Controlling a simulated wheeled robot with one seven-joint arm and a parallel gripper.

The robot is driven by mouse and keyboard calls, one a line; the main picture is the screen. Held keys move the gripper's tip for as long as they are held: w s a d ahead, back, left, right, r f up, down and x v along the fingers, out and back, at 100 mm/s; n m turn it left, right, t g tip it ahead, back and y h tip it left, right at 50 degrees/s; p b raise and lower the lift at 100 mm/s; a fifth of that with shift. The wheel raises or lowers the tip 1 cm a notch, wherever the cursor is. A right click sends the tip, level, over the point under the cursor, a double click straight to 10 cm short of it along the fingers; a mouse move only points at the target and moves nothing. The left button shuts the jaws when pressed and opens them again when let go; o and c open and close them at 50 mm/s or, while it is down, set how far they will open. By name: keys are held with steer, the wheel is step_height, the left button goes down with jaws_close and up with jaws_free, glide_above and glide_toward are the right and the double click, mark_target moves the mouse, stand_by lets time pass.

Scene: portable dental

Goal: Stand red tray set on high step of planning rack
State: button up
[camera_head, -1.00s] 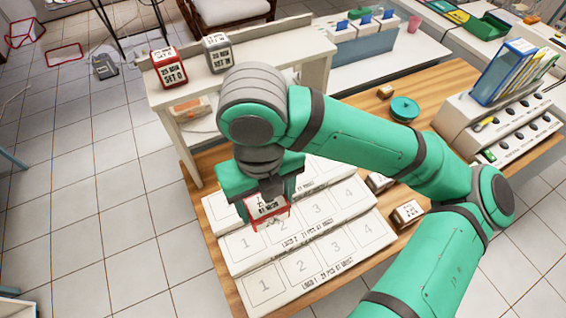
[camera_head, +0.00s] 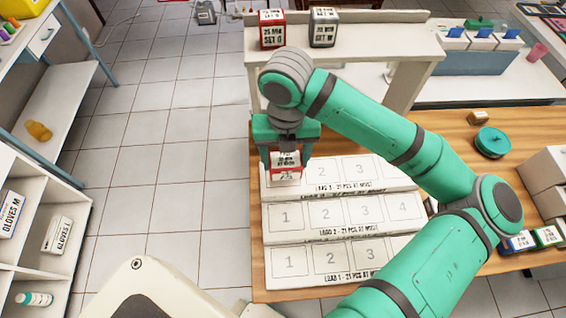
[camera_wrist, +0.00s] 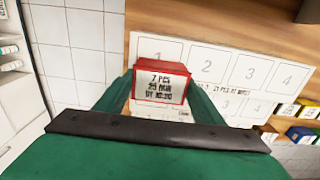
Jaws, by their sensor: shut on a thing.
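My gripper (camera_head: 286,150) is shut on a red tray set (camera_head: 285,168), a small red box with a white printed label. In the wrist view the red tray set (camera_wrist: 160,84) reads "7 PCS 25 MIN" and sits upright between the fingers. The planning rack (camera_head: 345,215) is white, with three steps of numbered squares. The held set is at the left end of the back, high step (camera_head: 385,170), at square 1, which it partly covers. I cannot tell whether its bottom touches the step. Squares 2 and 3 there are empty.
Behind the rack, a raised white shelf (camera_head: 350,40) bears another red set (camera_head: 272,28) and a grey set (camera_head: 323,27). A teal round container (camera_head: 492,141) is on the wooden table at right. My arm covers the rack's right side.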

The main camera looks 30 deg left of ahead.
mark_target(283, 165)
steer(key=shift+w+a+f, duration=0.25)
steer(key=shift+a+f, duration=0.25)
steer(key=shift+f, duration=0.15)
steer(key=shift+w+a+f, duration=0.1)
steer(key=shift+f, duration=1.6)
steer(key=shift+f, duration=0.1)
steer(key=o, duration=1.2)
step_height(283, 165, up, 12)
steer(key=shift+r, duration=0.1)
